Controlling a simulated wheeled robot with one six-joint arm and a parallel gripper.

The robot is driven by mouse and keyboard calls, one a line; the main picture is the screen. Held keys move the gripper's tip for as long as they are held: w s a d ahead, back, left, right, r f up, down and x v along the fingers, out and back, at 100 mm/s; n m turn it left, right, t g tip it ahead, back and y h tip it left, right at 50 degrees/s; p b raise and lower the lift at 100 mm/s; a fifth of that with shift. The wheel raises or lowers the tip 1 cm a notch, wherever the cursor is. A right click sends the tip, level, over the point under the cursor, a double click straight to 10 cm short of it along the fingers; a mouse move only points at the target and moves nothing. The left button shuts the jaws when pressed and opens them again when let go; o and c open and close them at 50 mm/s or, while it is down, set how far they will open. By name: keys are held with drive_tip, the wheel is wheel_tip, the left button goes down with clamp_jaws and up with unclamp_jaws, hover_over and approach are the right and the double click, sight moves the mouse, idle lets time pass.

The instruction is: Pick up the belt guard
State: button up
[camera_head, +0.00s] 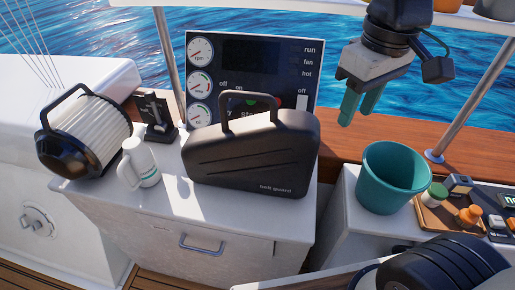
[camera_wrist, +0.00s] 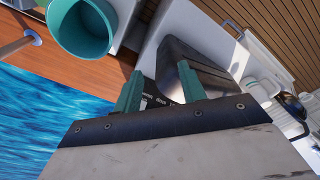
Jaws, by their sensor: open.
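The belt guard (camera_head: 252,157) is a dark case with a raised handle (camera_head: 246,99) and its name on the front. It stands upright on a white cabinet top (camera_head: 208,213), in front of the gauge panel. My gripper (camera_head: 359,108) is in the air to the right of the belt guard and above it, with its teal fingers pointing down. In the wrist view my gripper (camera_wrist: 160,92) shows two separated fingers with nothing between them. A dark, smooth case-like shape (camera_wrist: 195,68) lies beyond the fingers there; I cannot tell for sure that it is the belt guard.
A teal bucket (camera_head: 393,177) stands right of the belt guard; it also shows in the wrist view (camera_wrist: 82,28). A white mug (camera_head: 141,163) and a ribbed filter (camera_head: 88,133) stand to the left. The gauge panel (camera_head: 250,60) rises close behind. A tray (camera_head: 433,219) holds small items.

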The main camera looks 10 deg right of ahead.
drive_tip(key=w+a+r+n, duration=0.2)
drive_tip(key=w+a+n, duration=0.3)
drive_tip(key=w+a, duration=0.2)
drive_tip(key=n, duration=0.4)
hover_over(250, 99)
drive_tip(key=d, duration=0.1)
drive_tip(key=shift+w+d+f+g, duration=0.15)
drive_tip(key=shift+w+g, duration=0.25)
drive_tip(key=shift+w, duration=0.05)
drive_tip(key=shift+w+a+f, duration=0.1)
drive_tip(key=shift+a+f, duration=0.05)
drive_tip(key=shift+a, duration=0.1)
drive_tip(key=shift+a+f, duration=0.1)
drive_tip(key=shift+f, duration=0.25)
wheel_tip(250, 99, down, 7)
drive_tip(key=shift+a+r, duration=0.1)
drive_tip(key=shift+a, duration=0.05)
clamp_jaws()
